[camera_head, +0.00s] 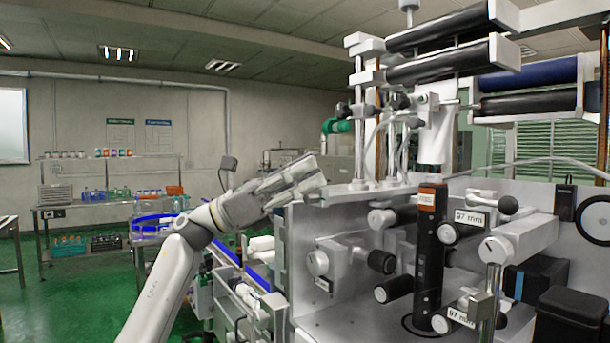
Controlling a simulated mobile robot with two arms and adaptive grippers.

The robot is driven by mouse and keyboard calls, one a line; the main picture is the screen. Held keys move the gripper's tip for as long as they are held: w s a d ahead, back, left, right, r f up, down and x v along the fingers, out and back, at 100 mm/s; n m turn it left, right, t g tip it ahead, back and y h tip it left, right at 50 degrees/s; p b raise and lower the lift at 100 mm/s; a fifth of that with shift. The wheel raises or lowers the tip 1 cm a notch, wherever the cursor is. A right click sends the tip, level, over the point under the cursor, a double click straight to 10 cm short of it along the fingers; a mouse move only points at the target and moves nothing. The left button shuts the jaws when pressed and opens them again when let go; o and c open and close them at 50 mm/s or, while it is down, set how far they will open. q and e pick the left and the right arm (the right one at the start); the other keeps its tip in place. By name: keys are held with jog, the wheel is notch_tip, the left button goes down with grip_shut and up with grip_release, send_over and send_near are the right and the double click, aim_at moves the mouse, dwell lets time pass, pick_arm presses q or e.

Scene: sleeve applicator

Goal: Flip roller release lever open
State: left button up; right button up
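The sleeve applicator (350,215) is a large pale metal machine filling the right half of the view. I cannot tell for sure whether this is the roller release lever. My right gripper is not in view.
A black upright post (430,245) with an orange label stands before the front panel. Large dark film rolls (440,68) hang above the machine. A conveyor with blue edges (228,254) runs at its left. Shelves with bottles (110,165) stand far back left.

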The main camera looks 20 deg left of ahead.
pick_arm(q)
jog(key=v, duration=1.2)
dwell(0.3)
